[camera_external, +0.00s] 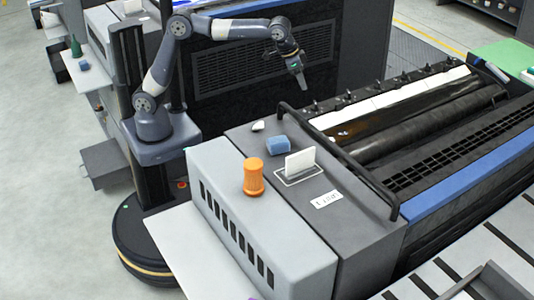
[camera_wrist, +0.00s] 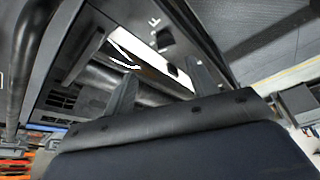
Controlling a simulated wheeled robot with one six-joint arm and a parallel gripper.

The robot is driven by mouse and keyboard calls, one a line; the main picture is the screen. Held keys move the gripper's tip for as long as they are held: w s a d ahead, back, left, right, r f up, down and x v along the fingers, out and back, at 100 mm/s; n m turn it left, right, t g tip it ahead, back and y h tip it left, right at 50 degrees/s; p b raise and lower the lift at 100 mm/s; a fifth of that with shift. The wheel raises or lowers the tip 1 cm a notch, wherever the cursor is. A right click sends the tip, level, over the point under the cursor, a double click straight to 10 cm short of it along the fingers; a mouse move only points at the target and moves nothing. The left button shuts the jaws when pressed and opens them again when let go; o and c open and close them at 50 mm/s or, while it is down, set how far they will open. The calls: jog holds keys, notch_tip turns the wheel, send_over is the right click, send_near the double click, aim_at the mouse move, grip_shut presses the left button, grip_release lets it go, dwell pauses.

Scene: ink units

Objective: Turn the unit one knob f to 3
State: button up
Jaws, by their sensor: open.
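The ink unit (camera_external: 400,125) has a row of small dark knobs along its far edge, beside a white strip; their letters and settings are too small to read in the outside view. In the wrist view a pale letter F shows beside a dark knob (camera_wrist: 164,39), beyond my fingers; its setting cannot be read. Another dark part (camera_wrist: 172,69) shows nearer, between the fingers. My gripper (camera_external: 301,84) hangs above the near end of the knob row, pointing down. In the wrist view my gripper (camera_wrist: 160,68) has its fingers spread, with nothing held between them.
A black rail (camera_external: 340,155) stands along the unit's near end. An orange ribbed container (camera_external: 253,177), a blue block (camera_external: 278,145) and an upright white card (camera_external: 300,162) stand on the grey housing. A dark grilled machine (camera_external: 265,60) stands behind my arm.

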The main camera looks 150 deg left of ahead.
aim_at(314, 103)
jog(key=x, duration=0.7)
jog(key=a+x, duration=0.1)
jog(key=x, duration=0.3)
jog(key=shift+s+a+r, duration=0.1)
jog(key=shift+s+a, duration=0.05)
jog(key=shift+s, duration=0.15)
jog(key=c, duration=1)
